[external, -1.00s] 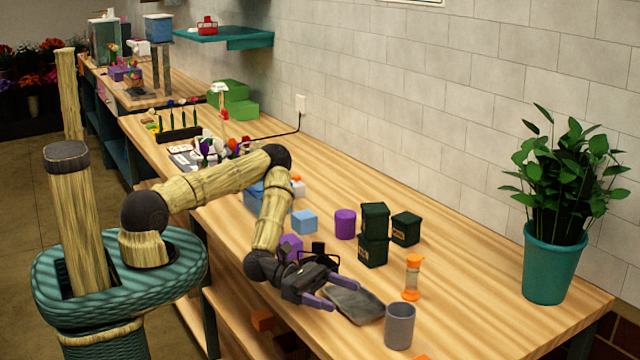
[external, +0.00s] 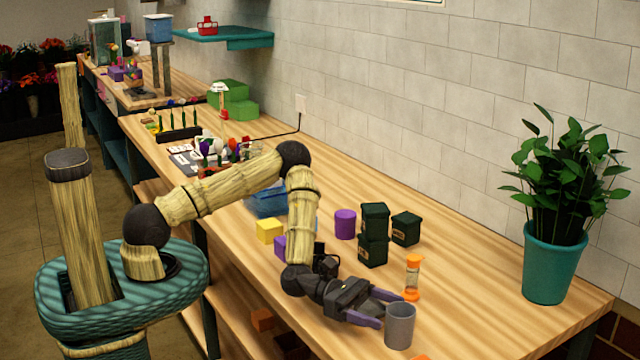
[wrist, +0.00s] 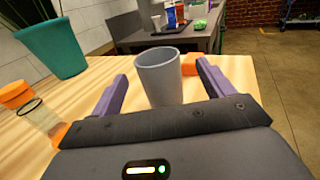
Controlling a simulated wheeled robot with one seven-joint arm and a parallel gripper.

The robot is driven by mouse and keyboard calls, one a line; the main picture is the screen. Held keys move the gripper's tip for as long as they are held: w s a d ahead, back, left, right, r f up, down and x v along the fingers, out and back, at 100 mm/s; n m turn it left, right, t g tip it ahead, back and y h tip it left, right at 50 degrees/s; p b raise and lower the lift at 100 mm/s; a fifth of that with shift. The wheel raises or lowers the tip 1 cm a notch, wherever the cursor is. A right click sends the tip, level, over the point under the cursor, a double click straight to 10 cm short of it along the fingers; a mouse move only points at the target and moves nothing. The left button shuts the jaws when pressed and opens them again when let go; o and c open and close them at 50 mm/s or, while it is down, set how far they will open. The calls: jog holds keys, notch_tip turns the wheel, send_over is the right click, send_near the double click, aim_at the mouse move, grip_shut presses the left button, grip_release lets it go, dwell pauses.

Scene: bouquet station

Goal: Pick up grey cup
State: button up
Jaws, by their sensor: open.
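The grey cup (external: 400,326) stands upright near the right end of the wooden table, close to its front edge. In the wrist view the grey cup (wrist: 159,76) is straight ahead, centred between the two purple fingers. My gripper (external: 392,309) is open and empty, low over the table, with its fingertips at the near side of the cup. In the wrist view my gripper (wrist: 160,78) has one finger on each side of the cup's outline. I cannot tell whether either finger touches it.
An orange-capped clear bottle (external: 412,278) stands just behind the cup; it also shows at left in the wrist view (wrist: 40,115). Dark green canisters (external: 373,235) and a purple cylinder (external: 345,224) stand further back. A teal plant pot (external: 553,262) is at right.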

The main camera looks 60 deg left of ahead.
aim_at(413, 318)
jog(key=shift+w+d, duration=0.25)
jog(key=shift+d, duration=0.25)
jog(key=shift+p+x, duration=0.8)
jog(key=shift+x, duration=1.75)
jog(key=shift+w, duration=0.15)
jog(key=c, duration=1.1)
jog(key=shift+r, duration=0.1)
notch_tip(413, 318, up, 10)
jog(key=shift+f+b, duration=0.1)
jog(key=shift+b, duration=0.25)
